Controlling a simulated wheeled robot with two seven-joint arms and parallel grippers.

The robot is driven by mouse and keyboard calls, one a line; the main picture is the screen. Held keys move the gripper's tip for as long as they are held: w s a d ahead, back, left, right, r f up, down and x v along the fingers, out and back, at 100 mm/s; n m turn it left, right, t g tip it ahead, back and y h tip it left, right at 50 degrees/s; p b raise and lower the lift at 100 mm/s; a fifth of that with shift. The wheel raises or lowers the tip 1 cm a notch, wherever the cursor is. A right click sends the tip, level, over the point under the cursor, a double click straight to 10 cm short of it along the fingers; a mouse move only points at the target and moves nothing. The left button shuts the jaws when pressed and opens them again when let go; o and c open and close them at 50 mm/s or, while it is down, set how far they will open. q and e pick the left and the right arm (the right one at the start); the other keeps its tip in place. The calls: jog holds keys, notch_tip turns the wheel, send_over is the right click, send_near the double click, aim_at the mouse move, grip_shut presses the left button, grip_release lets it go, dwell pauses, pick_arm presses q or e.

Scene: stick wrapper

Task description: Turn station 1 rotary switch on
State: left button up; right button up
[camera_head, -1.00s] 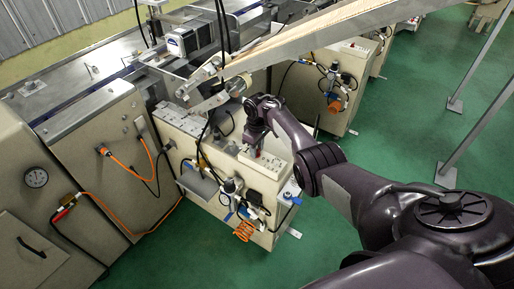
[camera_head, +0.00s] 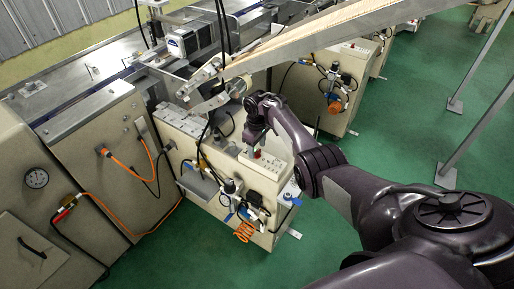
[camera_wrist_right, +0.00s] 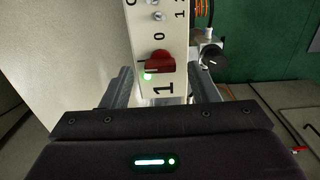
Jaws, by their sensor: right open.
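The station 1 rotary switch is a red knob (camera_wrist_right: 160,63) on a pale control panel (camera_wrist_right: 178,72); a "0" and a large "1" are printed on either side of it. A bright green-white spot shows at the knob's lower left edge. My right gripper (camera_wrist_right: 163,86) is open, with one finger on each side of the panel strip and the knob ahead between them, apart from both. In the head view my right gripper (camera_head: 254,142) is over the panel box, and the red knob (camera_head: 258,154) shows just below it. My left gripper is not in view.
A black round knob (camera_wrist_right: 213,57) and orange coiled hose (camera_wrist_right: 203,8) are right of the panel in the wrist view. A sloping conveyor (camera_head: 330,35) passes behind my right arm. Cables and air fittings (camera_head: 232,187) hang on the machine's front. Green floor (camera_head: 330,240) is open in front.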

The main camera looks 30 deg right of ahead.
aim_at(257, 151)
notch_tip(257, 151, up, 7)
jog(key=shift+f, duration=0.15)
dwell(0.5)
